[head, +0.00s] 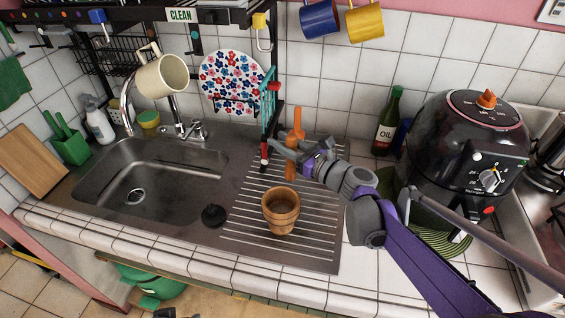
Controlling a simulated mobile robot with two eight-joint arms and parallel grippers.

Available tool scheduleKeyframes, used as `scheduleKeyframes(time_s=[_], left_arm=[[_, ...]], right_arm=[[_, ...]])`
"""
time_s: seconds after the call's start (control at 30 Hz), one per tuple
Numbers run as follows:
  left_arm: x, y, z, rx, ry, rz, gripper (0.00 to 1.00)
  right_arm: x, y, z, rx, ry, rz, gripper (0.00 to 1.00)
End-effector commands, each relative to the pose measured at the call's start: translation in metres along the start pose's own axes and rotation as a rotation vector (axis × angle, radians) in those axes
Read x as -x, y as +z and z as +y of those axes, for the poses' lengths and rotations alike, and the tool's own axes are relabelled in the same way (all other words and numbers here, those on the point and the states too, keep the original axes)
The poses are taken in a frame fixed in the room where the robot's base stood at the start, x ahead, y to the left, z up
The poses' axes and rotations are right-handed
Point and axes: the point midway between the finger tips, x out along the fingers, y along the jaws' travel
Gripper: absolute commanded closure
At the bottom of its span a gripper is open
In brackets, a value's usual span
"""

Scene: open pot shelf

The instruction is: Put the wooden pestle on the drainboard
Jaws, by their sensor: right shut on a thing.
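The wooden pestle (298,122) is orange-brown and stands nearly upright in the head view, above the back part of the drainboard. My right gripper (292,153) reaches in from the right and is shut on the pestle around its middle. The pestle's lower end shows below the fingers; I cannot tell whether it touches the metal. The drainboard (315,240) is the ridged steel area right of the sink basin. A wooden mortar-like cup (281,210) stands on it, in front of the pestle and apart from it. My left gripper is not seen.
A black plug (213,216) lies at the drainboard's left edge by the sink (150,180). A rack with a floral plate (231,82) stands behind. An oil bottle (387,122) and a black air fryer (466,150) stand to the right. The drainboard's front right is clear.

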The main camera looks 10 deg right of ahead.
Motion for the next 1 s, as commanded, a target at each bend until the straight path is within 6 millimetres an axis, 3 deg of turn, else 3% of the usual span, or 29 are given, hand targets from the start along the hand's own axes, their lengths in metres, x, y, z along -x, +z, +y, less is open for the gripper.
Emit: scheduleKeyframes(time_s=[0.4, 0.8, 0.83, 1.0], left_arm=[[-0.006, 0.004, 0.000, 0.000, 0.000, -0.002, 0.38], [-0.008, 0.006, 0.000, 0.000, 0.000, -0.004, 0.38], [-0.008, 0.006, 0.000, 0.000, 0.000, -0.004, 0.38], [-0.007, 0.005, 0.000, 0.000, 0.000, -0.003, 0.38]], right_arm=[[0.000, -0.049, 0.000, 0.000, 0.000, 0.000, 1.00], [0.000, -0.055, 0.000, 0.000, 0.000, 0.000, 1.00], [0.000, -0.055, 0.000, 0.000, 0.000, 0.000, 0.66], [0.000, -0.054, 0.000, 0.000, 0.000, 0.000, 0.37]])
